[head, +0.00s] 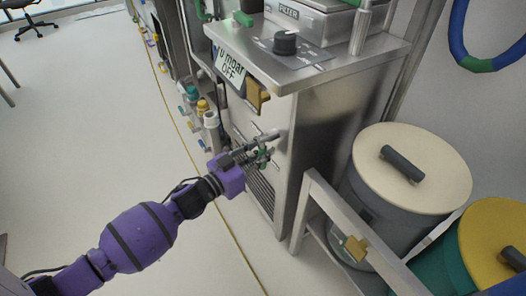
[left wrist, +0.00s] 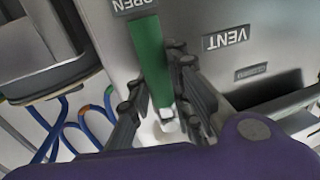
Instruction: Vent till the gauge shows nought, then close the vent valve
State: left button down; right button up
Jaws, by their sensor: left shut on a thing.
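The gauge is a tilted display (head: 231,68) on the steel machine; it appears to read 0 mbar, with OFF below. The vent valve's green lever (left wrist: 150,62) stands between my left gripper's fingers in the left wrist view, and its far end lies by the OPEN label (left wrist: 132,4). My left gripper (head: 262,150) is shut on this lever at the machine's front panel; its fingers also show in the left wrist view (left wrist: 158,105). In the head view, the fingers hide most of the lever (head: 262,158). My right gripper is out of view.
A VENT label (left wrist: 229,40) and a smaller plate, too small to read surely, sit beside the lever. A yellow-brown handle (head: 257,96) juts out above my gripper. Lidded drums (head: 410,165) stand in a steel frame (head: 335,215) at right.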

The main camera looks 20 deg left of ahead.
pick_arm(q)
jog(key=shift+f, duration=0.1)
jog(key=m, duration=0.1)
jog(key=a+m, duration=0.1)
jog(key=m, duration=0.1)
jog(key=w+m, duration=0.1)
jog(key=shift+a+r+m+t+h, duration=0.2)
jog(key=shift+a+m+t+h, duration=0.15)
jog(key=shift+m+t+h, duration=0.05)
jog(key=m, duration=0.3)
jog(key=shift+w+a+r+b, duration=0.25)
jog(key=shift+w+a+b, duration=0.1)
jog(key=shift+a, duration=0.05)
jog(key=m, duration=0.1)
jog(key=m+h, duration=0.1)
jog(key=a+r+m, duration=0.1)
jog(key=m, duration=0.1)
jog(key=shift+w+r+b, duration=0.1)
jog(key=shift+w+b, duration=0.2)
jog(key=m, duration=0.2)
jog(key=r+m+h, duration=0.1)
jog(key=m, duration=0.1)
jog(key=shift+w+a+r+b, duration=0.2)
jog(key=shift+b, duration=0.1)
jog(key=shift+r+m+g+h, duration=0.2)
jog(key=shift+r+m+h, duration=0.15)
jog(key=shift+m, duration=0.7)
jog(key=shift+r+m+g+h, duration=0.2)
jog(key=shift+r+m+h, duration=0.15)
jog(key=shift+m, duration=0.7)
